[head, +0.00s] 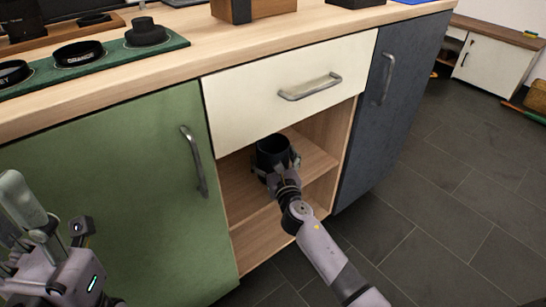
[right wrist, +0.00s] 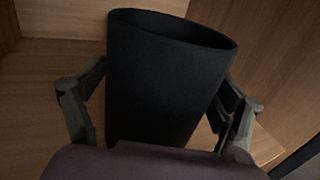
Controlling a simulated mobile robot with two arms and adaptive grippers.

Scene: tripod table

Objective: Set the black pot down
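The black pot (head: 272,151) is a dark, open-topped cylinder inside the open compartment of the cabinet, below the cream drawer. It stands roughly upright over the shelf (head: 315,156). Whether its base touches the shelf is hidden. My right gripper (head: 277,168) reaches in from the front, with a finger on each side of the pot. In the right wrist view the pot (right wrist: 165,80) fills the space between the fingers, which look closed against its sides.
The cream drawer (head: 250,105) is shut just above the compartment. A green door (head: 110,190) is on the left and a dark blue door (head: 385,115) on the right. The wooden countertop (head: 290,40) holds a green tray (head: 105,60) with black items.

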